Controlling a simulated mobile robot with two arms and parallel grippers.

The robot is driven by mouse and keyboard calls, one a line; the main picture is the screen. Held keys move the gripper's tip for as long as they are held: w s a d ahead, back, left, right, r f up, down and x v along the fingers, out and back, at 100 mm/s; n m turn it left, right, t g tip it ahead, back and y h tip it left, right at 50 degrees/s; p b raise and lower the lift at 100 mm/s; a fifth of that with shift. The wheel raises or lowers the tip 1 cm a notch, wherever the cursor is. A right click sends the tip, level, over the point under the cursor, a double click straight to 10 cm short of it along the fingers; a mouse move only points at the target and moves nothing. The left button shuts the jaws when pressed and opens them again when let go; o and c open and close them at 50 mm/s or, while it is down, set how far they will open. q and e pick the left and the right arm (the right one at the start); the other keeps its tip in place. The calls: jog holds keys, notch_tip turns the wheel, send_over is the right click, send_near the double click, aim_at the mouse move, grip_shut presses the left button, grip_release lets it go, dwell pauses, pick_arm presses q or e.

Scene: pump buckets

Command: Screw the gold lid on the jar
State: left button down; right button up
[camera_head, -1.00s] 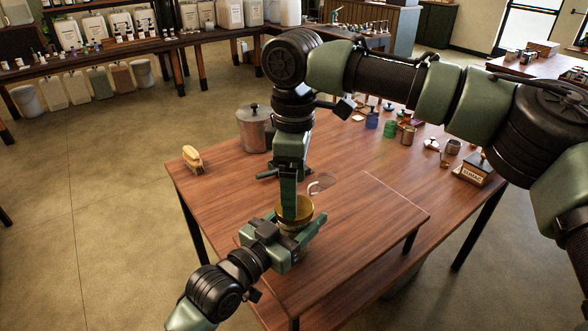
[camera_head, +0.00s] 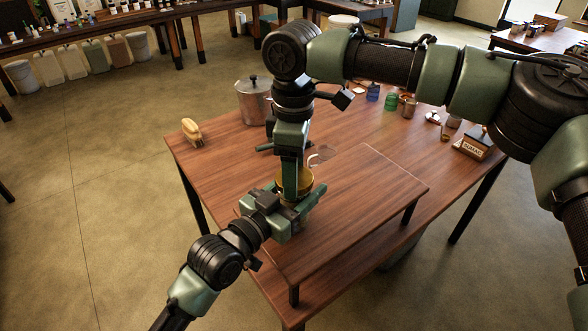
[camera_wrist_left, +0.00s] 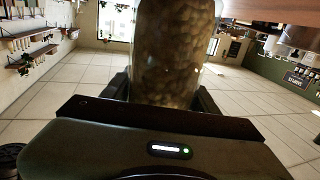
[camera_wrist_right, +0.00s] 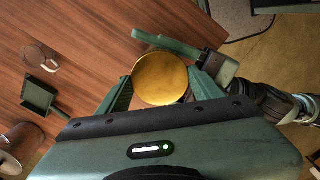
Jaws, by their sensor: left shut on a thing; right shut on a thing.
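The gold lid (camera_head: 307,181) is a round, flat disc above the raised wooden board; its full top shows in the right wrist view (camera_wrist_right: 160,78). My right gripper (camera_head: 292,192) comes down from above and is shut on the lid, one finger on each side. The jar (camera_wrist_left: 172,50) is clear glass, full of brown, rounded pieces. My left gripper (camera_head: 292,215) is shut around it from the side, below the lid. In the head view the jar is mostly hidden by my grippers. Whether the lid is seated on the jar's rim cannot be seen.
A raised wooden board (camera_head: 365,195) stands on the table (camera_head: 225,160). A metal pot (camera_head: 253,102), a brush (camera_head: 191,131), a clear glass mug (camera_wrist_right: 42,58) and a green scoop (camera_wrist_right: 40,97) are nearby. Small containers and a sign (camera_head: 474,146) stand along the far right side.

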jog(key=o, duration=1.6)
notch_tip(320, 180, up, 12)
pick_arm(q)
jog(key=shift+c, duration=1.6)
grip_release()
